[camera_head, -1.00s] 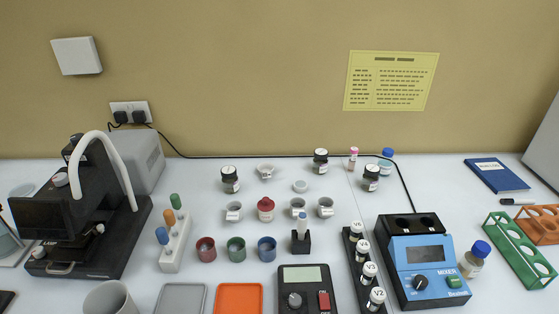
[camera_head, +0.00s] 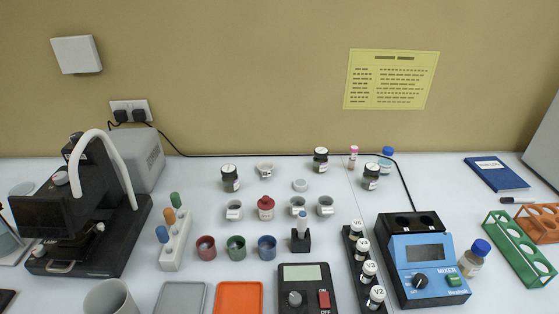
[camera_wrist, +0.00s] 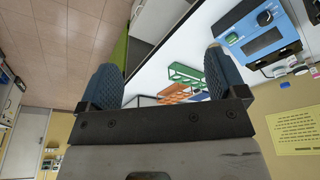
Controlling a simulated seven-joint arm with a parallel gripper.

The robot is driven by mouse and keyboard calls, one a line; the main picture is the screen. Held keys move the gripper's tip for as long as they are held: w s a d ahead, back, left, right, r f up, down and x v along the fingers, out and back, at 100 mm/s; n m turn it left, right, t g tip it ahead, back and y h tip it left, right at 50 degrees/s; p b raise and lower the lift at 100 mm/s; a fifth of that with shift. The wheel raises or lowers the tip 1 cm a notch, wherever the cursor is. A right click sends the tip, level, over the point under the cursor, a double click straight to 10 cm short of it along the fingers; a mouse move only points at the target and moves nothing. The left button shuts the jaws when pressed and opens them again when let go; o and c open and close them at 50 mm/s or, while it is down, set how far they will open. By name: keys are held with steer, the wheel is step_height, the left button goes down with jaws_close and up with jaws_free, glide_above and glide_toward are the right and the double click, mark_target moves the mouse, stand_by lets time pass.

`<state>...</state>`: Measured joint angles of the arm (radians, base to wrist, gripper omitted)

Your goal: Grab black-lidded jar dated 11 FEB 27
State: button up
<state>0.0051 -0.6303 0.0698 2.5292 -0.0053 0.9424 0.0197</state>
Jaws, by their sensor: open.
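Three black-lidded jars stand upright at the back of the bench in the head view. One jar (camera_head: 230,178) is at the left, a second jar (camera_head: 320,160) is at the back centre, and a third jar (camera_head: 371,176) is to its right. Their labels are too small to read, so I cannot tell which is dated 11 FEB 27. My gripper (camera_wrist: 165,80) shows only in the wrist view, open, with empty space between its two blue fingers. It is apart from the jars, which I do not recognise in the wrist view.
A blue mixer (camera_head: 425,265) and a black rack of vials (camera_head: 362,264) stand front right. Small cups and a red-lidded jar (camera_head: 265,208) stand in front of the black-lidded jars. A blue-capped bottle (camera_head: 386,158) is close behind the right jar. A cable (camera_head: 260,156) runs behind them.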

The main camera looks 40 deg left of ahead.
steer(key=w+a+f+m+g+y, duration=0.15)
steer(key=w+a, duration=0.45)
steer(key=a, duration=0.6)
steer(key=w+a+f+m+g+y, duration=0.1)
steer(key=w+a+m+g+y, duration=0.15)
steer(key=w+a, duration=0.7)
steer(key=w+a+f+m+g+y, duration=0.1)
steer(key=w+a+y, duration=0.2)
steer(key=a, duration=1.2)
steer(key=m+g+y, duration=0.4)
steer(key=m+y, duration=0.1)
steer(key=m, duration=0.2)
glide_toward(231, 183)
steer(key=a+f, duration=0.1)
steer(key=a, duration=0.1)
steer(key=a+f, duration=0.1)
steer(key=shift+w+a+f, duration=0.35)
steer(key=shift+w+a, duration=0.05)
steer(key=shift+s+a+f, duration=0.1)
steer(key=shift+a, duration=0.1)
steer(key=shift+x, duration=1.25)
steer(key=shift+x, duration=2.65)
